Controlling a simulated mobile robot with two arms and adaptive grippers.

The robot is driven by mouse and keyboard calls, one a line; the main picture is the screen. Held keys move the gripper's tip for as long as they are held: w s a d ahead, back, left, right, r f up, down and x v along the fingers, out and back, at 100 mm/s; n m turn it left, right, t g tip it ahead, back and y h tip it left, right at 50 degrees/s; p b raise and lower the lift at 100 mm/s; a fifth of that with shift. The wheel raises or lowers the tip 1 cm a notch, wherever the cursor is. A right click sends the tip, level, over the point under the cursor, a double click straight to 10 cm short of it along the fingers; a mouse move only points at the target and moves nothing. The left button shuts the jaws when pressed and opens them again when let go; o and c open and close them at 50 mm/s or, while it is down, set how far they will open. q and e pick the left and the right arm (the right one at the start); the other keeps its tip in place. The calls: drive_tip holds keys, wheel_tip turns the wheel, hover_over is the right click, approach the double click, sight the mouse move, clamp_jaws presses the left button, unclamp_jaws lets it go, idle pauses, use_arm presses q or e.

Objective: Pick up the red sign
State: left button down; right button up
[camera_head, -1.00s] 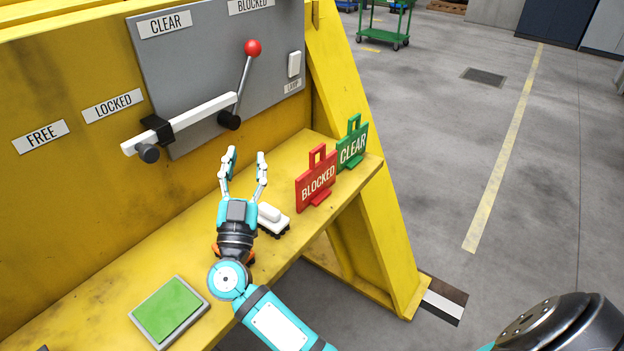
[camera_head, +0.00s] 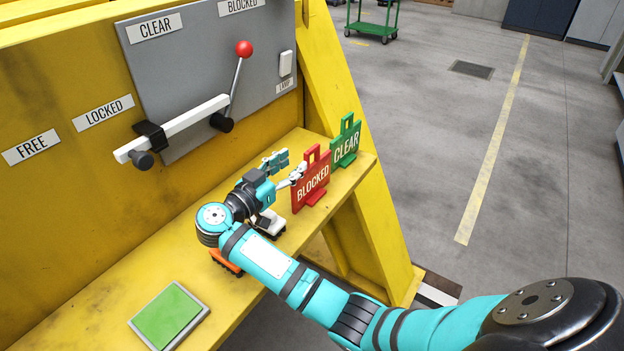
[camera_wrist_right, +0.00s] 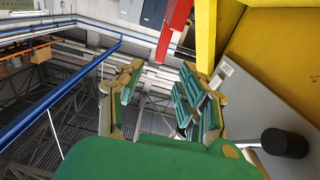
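The red sign (camera_head: 312,186), marked BLOCKED, stands upright on the yellow shelf. Its handle is on top. My right gripper (camera_head: 289,167) is just left of the sign, its fingers pointing toward the sign's upper left part. The fingers are apart and hold nothing. One fingertip overlaps the sign's left edge in the head view; I cannot tell whether it touches. In the right wrist view the open fingers (camera_wrist_right: 160,80) show, with part of the red sign (camera_wrist_right: 174,30) beyond them. My left gripper is not in view.
A green CLEAR sign (camera_head: 346,145) stands close behind the red one. A white railcar model (camera_head: 271,227) and an orange one (camera_head: 225,263) are by my right wrist. A green pad (camera_head: 168,316) lies at the shelf's near end. A lever with a red knob (camera_head: 244,49) is on the panel.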

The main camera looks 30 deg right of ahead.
sight(305, 155)
drive_tip(key=p+x, duration=0.1)
drive_tip(key=x, duration=0.7)
drive_tip(key=shift+d+f, duration=0.2)
drive_tip(key=shift+d, duration=0.05)
clamp_jaws()
